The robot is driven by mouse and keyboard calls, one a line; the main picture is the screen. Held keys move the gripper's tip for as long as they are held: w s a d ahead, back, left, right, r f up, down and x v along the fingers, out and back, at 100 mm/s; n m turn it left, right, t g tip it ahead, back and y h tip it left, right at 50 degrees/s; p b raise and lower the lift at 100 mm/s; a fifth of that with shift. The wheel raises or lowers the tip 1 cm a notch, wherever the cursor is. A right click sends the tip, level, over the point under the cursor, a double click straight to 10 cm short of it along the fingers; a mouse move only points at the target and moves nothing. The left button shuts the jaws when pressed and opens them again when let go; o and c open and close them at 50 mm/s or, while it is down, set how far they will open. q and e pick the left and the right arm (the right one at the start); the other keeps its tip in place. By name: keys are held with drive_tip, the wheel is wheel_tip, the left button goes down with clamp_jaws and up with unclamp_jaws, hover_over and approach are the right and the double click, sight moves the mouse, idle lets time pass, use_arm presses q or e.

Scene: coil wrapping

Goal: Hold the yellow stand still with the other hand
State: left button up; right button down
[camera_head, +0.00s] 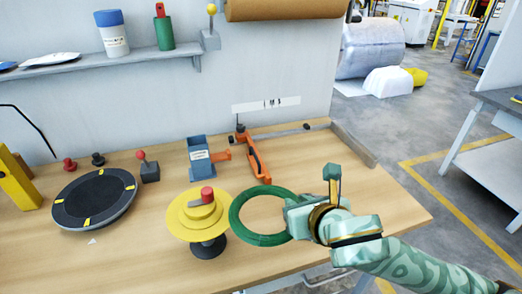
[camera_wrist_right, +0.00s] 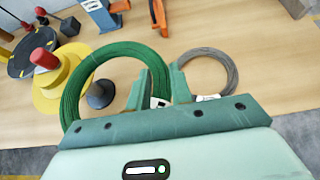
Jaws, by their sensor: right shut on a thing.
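The yellow stand (camera_head: 182,222) has a round yellow disc, a red knob on top and a dark round foot. It stands upright on the table, and no gripper touches it. It also shows at the left of the wrist view (camera_wrist_right: 47,97). My right gripper (camera_head: 291,213) is shut on the rim of a green coil (camera_head: 238,232), just right of the stand. In the wrist view the green coil (camera_wrist_right: 72,88) passes beside the fingers, and its left side overlaps the stand in the picture. I cannot tell whether they touch. My left gripper is not in view.
A black turntable (camera_head: 95,199), a blue-grey block device (camera_head: 200,158) and an orange tool (camera_head: 254,158) stand behind on the wooden table. A grey coil (camera_wrist_right: 233,72) lies right of the fingers in the wrist view.

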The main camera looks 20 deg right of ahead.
drive_tip(key=w+r, duration=0.1)
drive_tip(key=r, duration=0.1)
drive_tip(key=w+r, duration=0.1)
drive_tip(key=r, duration=0.2)
drive_tip(key=w+r, duration=0.1)
drive_tip(key=r, duration=0.1)
drive_tip(key=shift+a+r, duration=0.2)
drive_tip(key=shift+a, duration=0.2)
drive_tip(key=w+a+r+n+g+y, duration=0.1)
drive_tip(key=w+a+r+n+y, duration=0.4)
drive_tip(key=a, duration=0.5)
drive_tip(key=w+a+r+n+g+y, duration=0.2)
drive_tip(key=w+a+r+n+y, duration=0.25)
drive_tip(key=a, duration=0.55)
drive_tip(key=w+d+f+n+g, duration=0.2)
drive_tip(key=w+d+f+g, duration=0.1)
drive_tip(key=w+d+f, duration=0.15)
drive_tip(key=shift+s+f+n+g+y, duration=0.3)
drive_tip(key=shift+s+f, duration=0.25)
drive_tip(key=shift+f, duration=0.75)
drive_tip(key=shift+s+f+n+g+y, duration=0.15)
drive_tip(key=shift+s+f+n, duration=0.3)
drive_tip(key=shift+f, duration=0.9)
drive_tip(key=shift+s+f+n+g+y, duration=0.25)
drive_tip(key=shift+s+f, duration=0.35)
drive_tip(key=shift+f, duration=0.7)
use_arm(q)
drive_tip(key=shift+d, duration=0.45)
